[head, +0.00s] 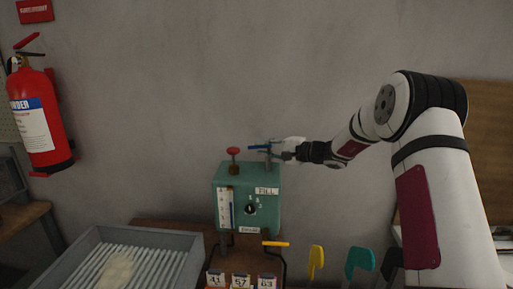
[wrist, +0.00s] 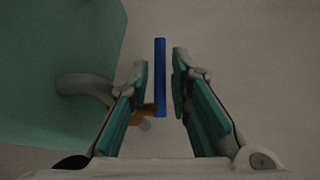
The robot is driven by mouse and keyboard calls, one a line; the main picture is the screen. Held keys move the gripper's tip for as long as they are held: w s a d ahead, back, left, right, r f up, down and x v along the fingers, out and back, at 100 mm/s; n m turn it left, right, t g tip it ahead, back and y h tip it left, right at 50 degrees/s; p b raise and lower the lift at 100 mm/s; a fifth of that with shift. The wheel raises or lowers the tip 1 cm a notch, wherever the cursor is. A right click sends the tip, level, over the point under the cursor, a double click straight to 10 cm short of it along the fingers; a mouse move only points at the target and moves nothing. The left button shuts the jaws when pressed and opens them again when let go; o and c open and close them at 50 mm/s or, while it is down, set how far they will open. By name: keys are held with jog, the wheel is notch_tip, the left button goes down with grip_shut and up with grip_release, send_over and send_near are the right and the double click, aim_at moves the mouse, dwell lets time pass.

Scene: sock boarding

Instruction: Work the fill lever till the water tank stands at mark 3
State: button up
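The water tank (head: 259,213) is a teal box against the wall. A pale gauge (head: 225,208) with a blue column is on its front left; the marks are too small to read surely. The blue fill lever (head: 258,147) sticks out at the tank's top right, above a label reading FILL (head: 267,190). My gripper (head: 277,150) is at this lever. In the wrist view the blue lever (wrist: 160,75) stands between my open gripper's teal fingers (wrist: 160,88), with gaps on both sides.
A red knob (head: 233,151) tops the tank, and a yellow handle (head: 276,244) sticks out low at its right. A grey ribbed tray (head: 88,240) is at left front. Yellow (head: 316,261) and teal (head: 359,262) shapes stand at right front. A fire extinguisher (head: 40,118) hangs at left.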

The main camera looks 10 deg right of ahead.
aim_at(258, 147)
jog(key=shift+x, duration=1.8)
grip_shut()
jog(key=shift+w+m+t+h, duration=0.25)
jog(key=shift+m+t+h, duration=0.55)
jog(key=shift+m+h, duration=0.15)
jog(key=shift+w+d+m+t+h, duration=0.1)
jog(key=shift+w+m+t+h, duration=0.3)
jog(key=shift+m+t+h, duration=0.5)
jog(key=shift+g, duration=0.3)
grip_release()
